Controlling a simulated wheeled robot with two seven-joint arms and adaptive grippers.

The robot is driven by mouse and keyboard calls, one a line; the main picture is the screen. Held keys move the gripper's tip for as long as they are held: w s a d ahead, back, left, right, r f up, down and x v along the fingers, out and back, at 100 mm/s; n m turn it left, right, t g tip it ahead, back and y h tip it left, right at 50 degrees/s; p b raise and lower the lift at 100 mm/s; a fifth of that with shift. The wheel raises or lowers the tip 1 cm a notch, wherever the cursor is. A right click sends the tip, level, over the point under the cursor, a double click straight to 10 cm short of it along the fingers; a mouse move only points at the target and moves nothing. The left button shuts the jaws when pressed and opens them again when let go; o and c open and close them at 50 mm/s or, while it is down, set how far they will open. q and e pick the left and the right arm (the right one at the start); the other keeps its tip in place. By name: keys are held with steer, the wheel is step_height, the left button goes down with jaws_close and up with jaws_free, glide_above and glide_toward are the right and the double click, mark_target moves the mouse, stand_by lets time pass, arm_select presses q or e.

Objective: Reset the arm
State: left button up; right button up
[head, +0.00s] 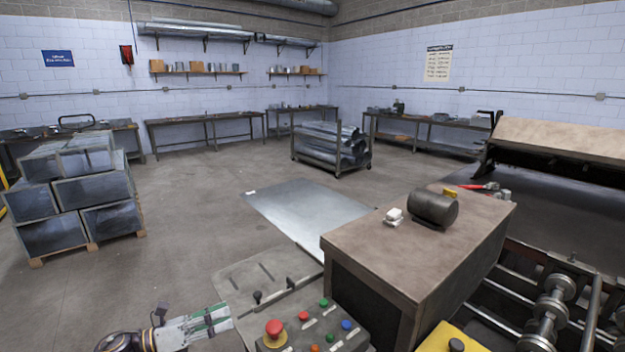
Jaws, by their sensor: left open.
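My left arm comes in at the bottom left, and its gripper (222,318) is beside the control panel (275,309). The gripper is open, and I see nothing between its fingers. The panel carries a red mushroom button (275,329) and several smaller green, red, blue and orange buttons. My right arm and gripper are not in view.
A brown-topped cabinet (425,245) holds a dark cylinder (433,208) and a white object (394,216). A large machine (570,205) fills the right. A metal sheet (308,210) lies on the floor. Stacked ducts (95,190) stand left; open floor lies between.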

arm_select(q)
steer(key=w+a+f+n+t+y, duration=0.3)
steer(key=w+a+f+n+y, duration=0.3)
steer(key=a+n, duration=0.5)
steer(key=w+a+f+n+t+y, duration=0.3)
steer(key=a+f+n+y, duration=0.3)
steer(key=a+f+n, duration=0.5)
steer(key=s+a+f+n+g+y, duration=0.2)
steer(key=s+a+f+n+y, duration=0.35)
steer(key=f, duration=0.55)
steer(key=s+a+f+n+g+y, duration=0.25)
steer(key=s+a+f+n, duration=0.3)
steer(key=a+f, duration=0.4)
steer(key=s+d+f+n+g+h, duration=0.1)
steer(key=s+d+f+n+g, duration=0.2)
steer(key=s+f, duration=0.9)
steer(key=s+d+f+n+g, duration=0.1)
steer(key=s+d+f+g, duration=0.3)
steer(key=s+f, duration=0.8)
steer(key=s+d+f+n+g+h, duration=0.1)
steer(key=s+d+f, duration=0.2)
steer(key=s+d, duration=0.7)
steer(key=s+d+f+g+h, duration=0.1)
steer(key=s+d+f, duration=0.2)
steer(key=s+d, duration=0.7)
steer(key=d, duration=0.5)
steer(key=shift+s+d+f+n+h, duration=0.2)
steer(key=shift+s+n+h, duration=0.05)
steer(key=shift+n+h, duration=0.15)
